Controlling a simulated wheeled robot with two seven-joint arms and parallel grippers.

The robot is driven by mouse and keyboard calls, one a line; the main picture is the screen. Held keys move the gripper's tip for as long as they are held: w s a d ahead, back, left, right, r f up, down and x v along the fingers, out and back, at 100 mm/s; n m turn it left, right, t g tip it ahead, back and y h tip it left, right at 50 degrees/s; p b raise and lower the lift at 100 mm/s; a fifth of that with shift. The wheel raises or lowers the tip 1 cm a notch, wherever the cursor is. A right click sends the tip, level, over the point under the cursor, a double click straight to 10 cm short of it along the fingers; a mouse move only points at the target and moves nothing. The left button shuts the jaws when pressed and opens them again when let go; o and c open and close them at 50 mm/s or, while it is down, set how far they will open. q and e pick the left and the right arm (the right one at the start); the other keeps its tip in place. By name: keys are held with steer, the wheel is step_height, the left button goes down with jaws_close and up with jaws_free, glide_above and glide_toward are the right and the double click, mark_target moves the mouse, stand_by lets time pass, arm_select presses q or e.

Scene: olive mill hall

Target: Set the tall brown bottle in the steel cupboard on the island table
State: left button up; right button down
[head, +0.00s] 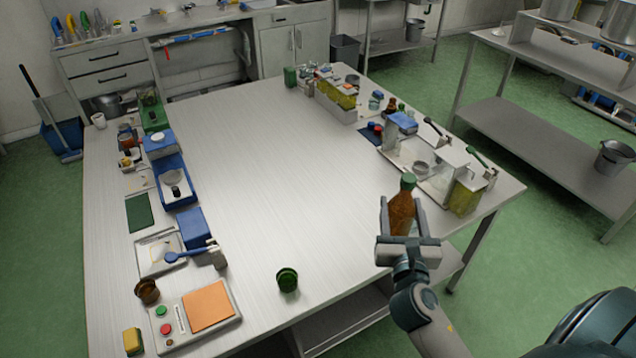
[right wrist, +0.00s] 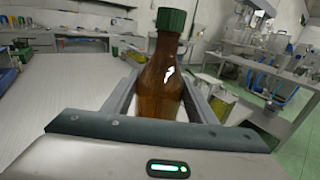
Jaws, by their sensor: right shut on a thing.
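The tall brown bottle (head: 402,212) has a green cap and stands about upright in my right gripper (head: 400,222). My right gripper is shut on it, with one finger on each side of its body. The right wrist view also shows the bottle (right wrist: 163,85) between the fingers; its lower part is hidden by the gripper. In the head view it appears over the near right part of the island table (head: 270,180); I cannot tell whether it touches the top. My left gripper is not in view. A steel cupboard (head: 296,45) with shut doors stands at the back.
The table's middle is bare. A small green cup (head: 287,280) stands near the front edge. Trays, blue boxes and a scale with an orange pad (head: 208,306) line the left side. A metal tray (head: 410,158), jars and bottles line the right side. A steel rack (head: 540,130) stands beyond.

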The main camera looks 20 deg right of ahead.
steer(key=w+a+f, duration=0.5)
steer(key=w+f, duration=0.1)
steer(key=w, duration=0.3)
steer(key=shift+w+a+f, duration=0.2)
steer(key=shift+w+a, duration=0.05)
steer(key=shift+w, duration=0.15)
steer(key=shift+f, duration=0.1)
steer(key=shift+f+b, duration=0.35)
steer(key=shift+f, duration=1.65)
steer(key=c, duration=1)
jaws_free()
steer(key=shift+f, duration=0.15)
steer(key=shift+c, duration=0.2)
steer(key=o, duration=0.3)
steer(key=shift+s, duration=0.1)
